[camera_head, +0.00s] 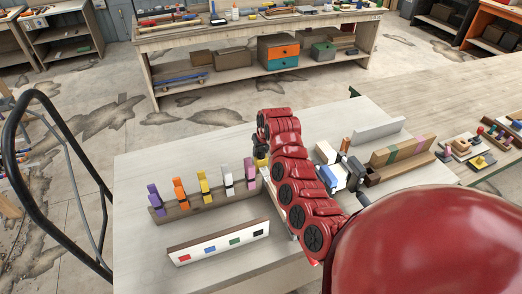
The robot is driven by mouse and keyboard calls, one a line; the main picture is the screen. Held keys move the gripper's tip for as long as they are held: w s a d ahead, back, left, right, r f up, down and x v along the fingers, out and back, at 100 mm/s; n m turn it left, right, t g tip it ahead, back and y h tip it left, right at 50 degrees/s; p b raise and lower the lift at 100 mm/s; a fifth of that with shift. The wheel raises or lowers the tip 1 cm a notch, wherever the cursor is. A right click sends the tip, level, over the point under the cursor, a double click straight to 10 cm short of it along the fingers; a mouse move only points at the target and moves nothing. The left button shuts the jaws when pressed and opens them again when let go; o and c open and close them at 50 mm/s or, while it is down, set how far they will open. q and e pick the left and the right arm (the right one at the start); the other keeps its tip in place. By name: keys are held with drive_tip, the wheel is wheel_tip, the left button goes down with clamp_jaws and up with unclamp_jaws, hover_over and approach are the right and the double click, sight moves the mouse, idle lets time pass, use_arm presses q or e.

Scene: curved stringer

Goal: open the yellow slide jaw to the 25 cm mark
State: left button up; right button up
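My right arm, red, reaches from the lower right across the pale workbench (140,250). Its gripper (261,156) is at the arm's far end, largely hidden, so its opening cannot be told. A small yellow part (261,161) shows right at this end; it may be the slide jaw, but I cannot tell whether the gripper touches or holds it. A pale bar (268,184) runs beside and under the arm, mostly covered; no scale marks are readable. A yellow clamp-like piece (204,186) stands in a wooden rack (190,206) to the left. My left gripper is not in view.
The rack also holds purple, orange and white pieces. A white board with coloured squares (220,243) lies in front of it. Blocks and a striped wooden piece (400,151) stand right of the arm. A black curved rail (27,190) rises at left. The bench's front left is clear.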

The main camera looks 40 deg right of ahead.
clamp_jaws()
idle(1.1)
